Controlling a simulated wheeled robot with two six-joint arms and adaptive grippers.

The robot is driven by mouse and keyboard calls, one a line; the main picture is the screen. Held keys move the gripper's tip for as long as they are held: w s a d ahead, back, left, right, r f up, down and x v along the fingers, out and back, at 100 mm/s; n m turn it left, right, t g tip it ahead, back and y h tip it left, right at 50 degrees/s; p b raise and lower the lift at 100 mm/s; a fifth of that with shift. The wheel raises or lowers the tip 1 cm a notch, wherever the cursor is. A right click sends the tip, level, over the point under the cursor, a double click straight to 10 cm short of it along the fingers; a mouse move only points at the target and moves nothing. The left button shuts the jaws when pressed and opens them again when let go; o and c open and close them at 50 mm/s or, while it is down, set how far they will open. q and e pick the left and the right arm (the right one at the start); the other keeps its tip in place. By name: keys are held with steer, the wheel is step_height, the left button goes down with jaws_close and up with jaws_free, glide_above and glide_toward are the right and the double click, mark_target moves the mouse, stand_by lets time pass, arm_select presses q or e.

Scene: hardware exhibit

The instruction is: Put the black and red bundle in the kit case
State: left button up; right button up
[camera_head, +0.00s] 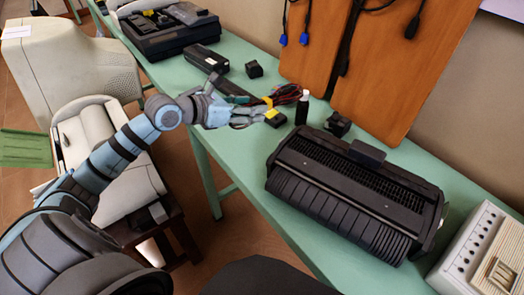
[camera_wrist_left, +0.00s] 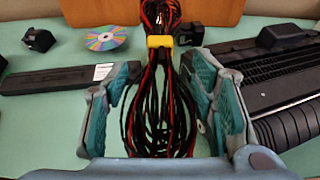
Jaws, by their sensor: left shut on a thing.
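The black and red bundle (camera_head: 287,93) is a looped bunch of thin cables with a yellow tie, above the green table. In the left wrist view the bundle (camera_wrist_left: 160,110) runs between the fingers, its yellow tie beyond the fingertips. My left gripper (camera_head: 250,113) is shut on the bundle; it also shows in the left wrist view (camera_wrist_left: 160,90). The finger contacts are partly hidden by strands. A black open case (camera_head: 183,42), seemingly the kit case, stands at the table's far end with dark and grey items inside. My right gripper is in neither view.
A large black ribbed machine (camera_head: 350,190) fills the table's near middle. A dark bottle (camera_head: 302,109) stands close beside the bundle. A disc (camera_wrist_left: 106,38) lies behind.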

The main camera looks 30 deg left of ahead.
mark_target(250, 155)
arm_select(q)
step_height(250, 155, down, 15)
steer(key=b, duration=0.4)
steer(key=shift+w+f, duration=0.1)
steer(key=shift+w, duration=0.05)
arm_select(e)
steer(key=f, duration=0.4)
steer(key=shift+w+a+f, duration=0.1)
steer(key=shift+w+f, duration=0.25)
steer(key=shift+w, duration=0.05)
arm_select(q)
steer(key=shift+f, duration=0.1)
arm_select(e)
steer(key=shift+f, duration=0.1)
arm_select(q)
steer(key=o, duration=1.2)
steer(key=shift+s+a+r, duration=0.15)
steer(key=shift+s+r, duration=0.1)
steer(key=p+v, duration=0.4)
steer(key=v, duration=0.7)
steer(key=shift+s, duration=0.2)
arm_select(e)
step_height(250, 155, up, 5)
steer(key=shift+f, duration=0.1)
arm_select(q)
steer(key=shift+r, duration=0.1)
